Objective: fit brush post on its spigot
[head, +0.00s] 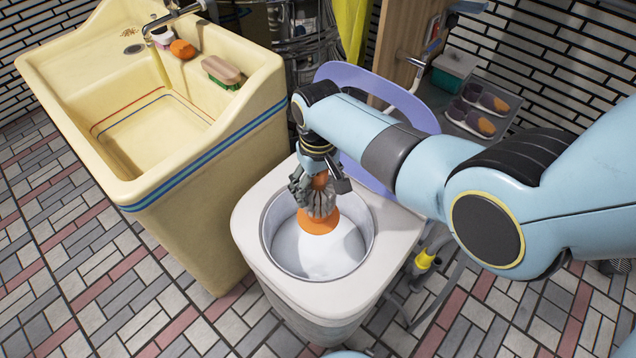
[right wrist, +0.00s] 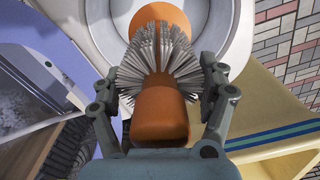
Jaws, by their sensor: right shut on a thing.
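The brush post, an orange core ringed with grey bristles (head: 321,204), is over the open white tub of a small washer (head: 250,225). My right gripper (head: 318,185) is shut on it from above; the wrist view shows my right gripper's fingers (right wrist: 160,85) on both sides of the post's orange end (right wrist: 160,115). An orange flared part (head: 319,222) shows below the bristles, above a white cone (head: 328,258) in the tub's floor. I cannot tell whether the flared part touches the cone. The spigot itself is hidden. My left gripper is not in view.
A cream sink (head: 190,200) stands left of the washer, with a brush (head: 221,71) and an orange item (head: 182,49) on its ledge. A lilac lid (head: 420,112) stands up behind the tub. A yellow-ended hose (head: 426,260) is at the right.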

